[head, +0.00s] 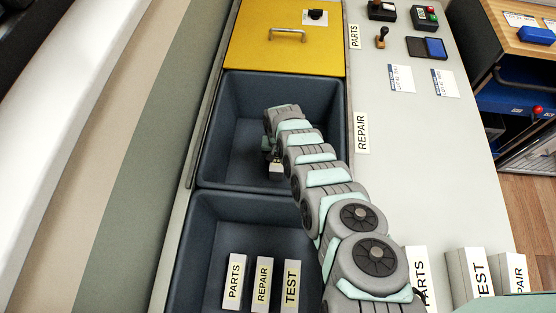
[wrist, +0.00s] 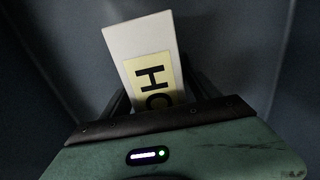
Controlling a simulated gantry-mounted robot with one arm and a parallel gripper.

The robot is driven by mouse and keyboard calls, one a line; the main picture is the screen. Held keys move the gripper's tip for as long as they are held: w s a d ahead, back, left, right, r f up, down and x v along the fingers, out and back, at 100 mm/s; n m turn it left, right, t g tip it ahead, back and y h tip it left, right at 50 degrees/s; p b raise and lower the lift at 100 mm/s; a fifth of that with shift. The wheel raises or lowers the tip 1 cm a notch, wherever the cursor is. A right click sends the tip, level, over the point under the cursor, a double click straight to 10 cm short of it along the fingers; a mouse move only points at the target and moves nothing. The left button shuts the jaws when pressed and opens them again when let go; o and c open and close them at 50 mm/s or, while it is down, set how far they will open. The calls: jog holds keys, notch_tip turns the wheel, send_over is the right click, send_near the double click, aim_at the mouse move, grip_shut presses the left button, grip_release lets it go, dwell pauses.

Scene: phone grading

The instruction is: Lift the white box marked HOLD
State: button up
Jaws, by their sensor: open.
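The white box (wrist: 137,39) carries a pale yellow label whose visible letters read "HO"; the rest is hidden behind my gripper's body in the wrist view. In the head view a small part of the white box (head: 276,170) shows under my gripper (head: 272,158), inside the upper dark bin (head: 226,130). My gripper (wrist: 160,95) is open, with its dark fingers reaching down beside the box. I cannot tell whether the fingers touch it.
The lower bin (head: 193,245) holds white boxes marked PARTS (head: 234,280), REPAIR (head: 262,283) and TEST (head: 290,285). A yellow lid (head: 255,45) adjoins the upper bin. More boxes stand on the grey counter (head: 420,150) at the lower right. Bin walls surround my gripper.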

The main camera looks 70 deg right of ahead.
jog(key=shift+r, duration=0.1)
grip_shut()
dwell(0.7)
